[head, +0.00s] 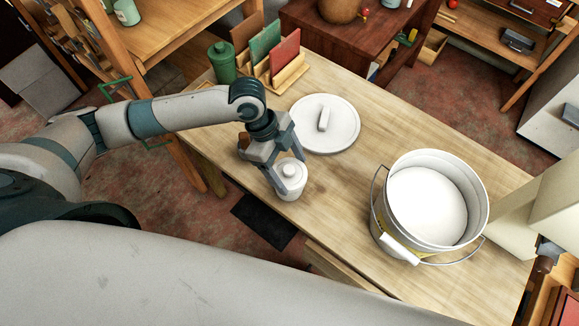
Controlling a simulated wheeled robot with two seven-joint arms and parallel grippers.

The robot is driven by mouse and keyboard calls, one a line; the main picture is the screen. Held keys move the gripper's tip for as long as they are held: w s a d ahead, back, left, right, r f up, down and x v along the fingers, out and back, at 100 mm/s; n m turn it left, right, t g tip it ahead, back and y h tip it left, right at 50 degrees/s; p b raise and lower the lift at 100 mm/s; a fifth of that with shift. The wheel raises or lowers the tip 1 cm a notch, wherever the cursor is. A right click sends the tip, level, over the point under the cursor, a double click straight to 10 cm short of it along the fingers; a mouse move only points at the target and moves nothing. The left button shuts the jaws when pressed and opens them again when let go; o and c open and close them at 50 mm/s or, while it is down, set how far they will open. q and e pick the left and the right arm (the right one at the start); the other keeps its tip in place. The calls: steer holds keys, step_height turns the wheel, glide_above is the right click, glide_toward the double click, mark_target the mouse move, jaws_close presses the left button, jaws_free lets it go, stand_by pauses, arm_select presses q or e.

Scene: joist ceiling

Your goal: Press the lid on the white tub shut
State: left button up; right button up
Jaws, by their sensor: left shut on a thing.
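A small white lidded pot (291,192) with a round knob on top stands at the table's near edge, left of centre. My left gripper (288,174) reaches down over it and is shut on it, with the fingers at its lid. A big white tub (379,222) with a wire handle and a yellow label stands open at the right, with white contents inside. A large round white lid (342,138) with a bar grip lies flat on the table, apart from the big tub. My right gripper is not in view.
The wooden table (420,130) has bare room between the lid and the big tub. A green canister (222,63) and a wooden rack (280,75) with coloured panels stand at its far left end. A pale block-shaped object (555,195) is close to the big tub's right.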

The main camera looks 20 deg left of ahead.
arm_select(q)
steer(key=shift+f, duration=0.35)
steer(key=o, duration=1.3)
steer(key=shift+c, duration=0.2)
steer(key=shift+w+a+r+b, duration=0.1)
steer(key=shift+a+r+b, duration=0.25)
steer(key=shift+r, duration=0.3)
steer(key=b+v, duration=0.3)
steer(key=v, duration=1.2)
steer(key=shift+r, duration=0.45)
